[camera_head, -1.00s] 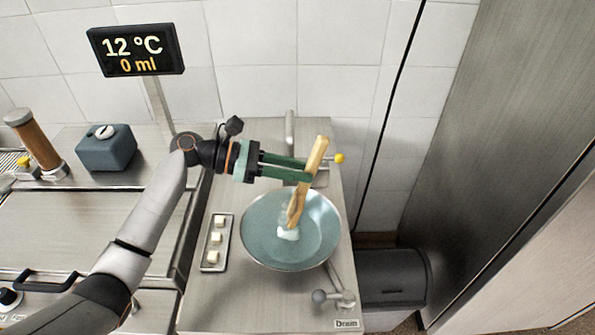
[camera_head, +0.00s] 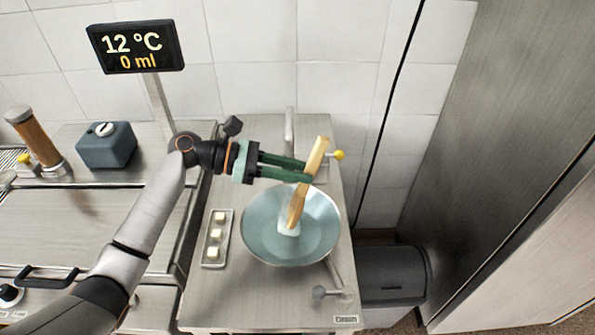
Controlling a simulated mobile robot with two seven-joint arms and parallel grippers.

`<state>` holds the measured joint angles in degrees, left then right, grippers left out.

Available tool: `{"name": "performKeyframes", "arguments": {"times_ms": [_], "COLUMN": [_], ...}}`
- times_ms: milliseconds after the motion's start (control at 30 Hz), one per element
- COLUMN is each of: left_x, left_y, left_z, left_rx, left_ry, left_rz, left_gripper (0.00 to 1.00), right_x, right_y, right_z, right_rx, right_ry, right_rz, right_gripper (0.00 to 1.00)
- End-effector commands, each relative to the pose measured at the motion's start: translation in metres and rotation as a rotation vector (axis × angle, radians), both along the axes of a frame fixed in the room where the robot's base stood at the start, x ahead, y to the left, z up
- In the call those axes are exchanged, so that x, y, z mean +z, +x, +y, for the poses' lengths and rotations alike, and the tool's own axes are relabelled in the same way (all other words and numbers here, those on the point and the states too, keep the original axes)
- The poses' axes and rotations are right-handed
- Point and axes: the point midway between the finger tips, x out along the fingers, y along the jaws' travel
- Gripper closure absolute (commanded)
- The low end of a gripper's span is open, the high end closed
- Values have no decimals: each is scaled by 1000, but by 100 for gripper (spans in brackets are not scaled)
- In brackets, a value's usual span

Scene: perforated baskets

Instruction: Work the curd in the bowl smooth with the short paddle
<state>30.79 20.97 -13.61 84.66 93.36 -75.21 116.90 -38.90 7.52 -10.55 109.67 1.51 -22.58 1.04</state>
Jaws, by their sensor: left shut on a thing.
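A wide blue-grey bowl (camera_head: 260,241) sits on the steel counter. A small white lump of curd (camera_head: 288,230) lies near the middle of its floor. My left gripper (camera_head: 308,174) is shut on the wooden short paddle (camera_head: 318,153), above the far side of the bowl. The paddle slants down, and its lower end meets the curd, partly covering it. My right gripper is not in view.
A narrow tray (camera_head: 213,265) with three pale cubes stands left of the bowl. A faucet (camera_head: 290,128) with a yellow knob (camera_head: 339,155) is behind it. A lever (camera_head: 320,293) and drain label (camera_head: 346,319) are at the front right. A display (camera_head: 136,47) reads 12 °C, 0 ml.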

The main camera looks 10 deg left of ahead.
Motion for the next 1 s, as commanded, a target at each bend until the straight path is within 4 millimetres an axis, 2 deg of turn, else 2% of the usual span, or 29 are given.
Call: {"name": "performKeyframes", "arguments": {"times_ms": [167,567,1000], "left_x": [-2,3,2], "left_y": [5,-2,14], "left_z": [2,1,3], "left_rx": [3,3,3], "left_ry": [7,3,1], "left_rz": [1,-3,-4], "left_gripper": [100,100,100], "right_x": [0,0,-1], "right_y": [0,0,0], "right_z": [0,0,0], "right_rx": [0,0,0], "right_ry": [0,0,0], "right_rz": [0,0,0], "right_gripper": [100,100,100]}}
